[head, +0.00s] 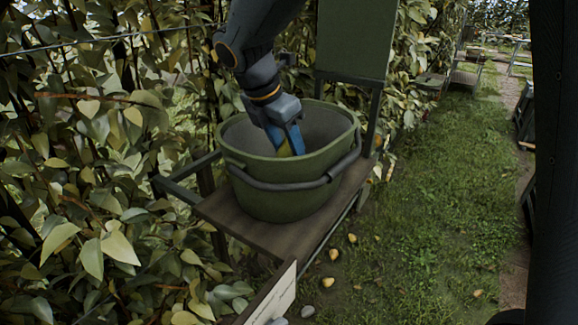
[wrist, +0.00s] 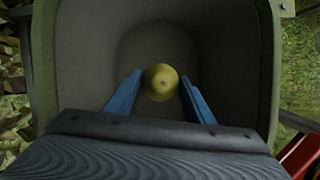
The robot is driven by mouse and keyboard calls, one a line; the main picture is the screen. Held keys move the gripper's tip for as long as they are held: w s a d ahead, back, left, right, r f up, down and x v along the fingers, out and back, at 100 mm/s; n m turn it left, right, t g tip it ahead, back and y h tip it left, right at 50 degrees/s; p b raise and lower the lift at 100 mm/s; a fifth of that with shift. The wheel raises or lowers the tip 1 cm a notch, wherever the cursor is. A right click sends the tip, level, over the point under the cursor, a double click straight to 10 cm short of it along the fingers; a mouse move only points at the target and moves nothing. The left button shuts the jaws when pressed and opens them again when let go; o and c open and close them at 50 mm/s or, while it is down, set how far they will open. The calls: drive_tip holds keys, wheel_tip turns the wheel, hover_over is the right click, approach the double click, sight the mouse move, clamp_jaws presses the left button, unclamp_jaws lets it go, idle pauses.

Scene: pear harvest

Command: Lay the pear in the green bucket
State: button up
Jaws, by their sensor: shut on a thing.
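The green bucket (head: 272,196) stands upright on a brown wooden shelf, its dark handle hanging across the front. My gripper (head: 290,143) reaches down inside the bucket's opening from above. In the wrist view, the yellow-green pear (wrist: 161,82) is between the two blue fingers of my gripper (wrist: 160,100), which are shut on it. In the head view only a sliver of the pear shows beside the fingers. I cannot tell whether the pear touches the bucket's floor.
The wooden shelf (head: 240,228) has a metal frame. A green panel (head: 357,38) stands behind the bucket. Leafy hedge (head: 75,180) crowds the left. Grass (head: 430,190) lies open at the right, with a few fallen fruits (head: 333,254). A white sign (head: 270,301) is at the front.

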sight(288, 166)
drive_tip(key=shift+f+p, duration=0.45)
drive_tip(key=shift+f, duration=1.85)
drive_tip(key=shift+f, duration=0.1)
drive_tip(key=o, duration=1.3)
drive_tip(key=shift+c, duration=0.2)
drive_tip(key=b+v, duration=0.3)
drive_tip(key=v, duration=0.9)
